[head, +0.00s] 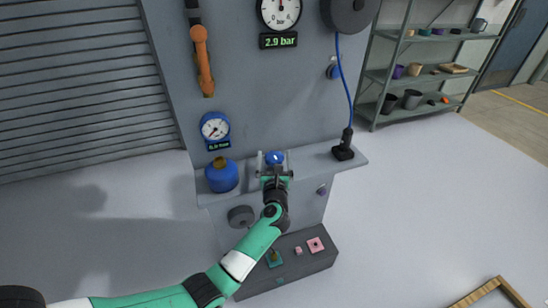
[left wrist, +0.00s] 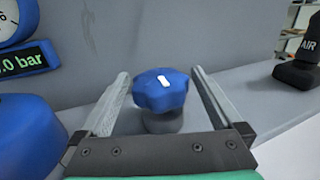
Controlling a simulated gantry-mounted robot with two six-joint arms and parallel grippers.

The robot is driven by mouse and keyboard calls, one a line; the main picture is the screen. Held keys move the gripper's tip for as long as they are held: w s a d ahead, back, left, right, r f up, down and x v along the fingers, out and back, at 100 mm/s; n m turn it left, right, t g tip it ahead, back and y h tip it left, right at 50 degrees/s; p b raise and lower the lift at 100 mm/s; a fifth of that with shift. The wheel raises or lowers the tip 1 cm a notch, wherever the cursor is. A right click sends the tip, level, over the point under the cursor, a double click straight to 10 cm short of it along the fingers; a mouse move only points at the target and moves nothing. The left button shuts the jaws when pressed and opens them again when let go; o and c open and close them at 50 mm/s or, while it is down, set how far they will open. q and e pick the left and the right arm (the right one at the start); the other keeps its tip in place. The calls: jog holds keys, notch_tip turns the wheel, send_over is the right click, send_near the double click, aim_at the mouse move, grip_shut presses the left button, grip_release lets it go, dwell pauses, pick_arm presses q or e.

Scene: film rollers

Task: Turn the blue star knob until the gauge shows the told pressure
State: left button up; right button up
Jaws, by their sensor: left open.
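The blue star knob (left wrist: 160,92) with a white mark on top sits on a grey base, between the two open fingers of my left gripper (left wrist: 160,98) in the left wrist view. There is a gap on each side, so the fingers do not appear to touch it. In the head view the knob (head: 275,157) shows just beyond my left gripper (head: 274,162). A large round gauge (head: 280,12) has a display (head: 279,41) reading 2.9 bar. A smaller blue-rimmed gauge (head: 214,127) has its own display (head: 218,145), too small to read surely there. My right gripper is not in view.
A blue rounded vessel (head: 222,176) stands on the ledge left of the knob. A black air fitting (head: 343,151) with a blue hose (head: 347,80) stands at the right. An orange-handled tool (head: 202,60) hangs on the panel. A dark box (head: 290,266) lies below.

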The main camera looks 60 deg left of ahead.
pick_arm(q)
jog(key=p+v, duration=0.3)
jog(key=v, duration=0.8)
jog(key=shift+s+d+p, duration=0.15)
jog(key=shift+d+p, duration=0.05)
jog(key=shift+p, duration=0.1)
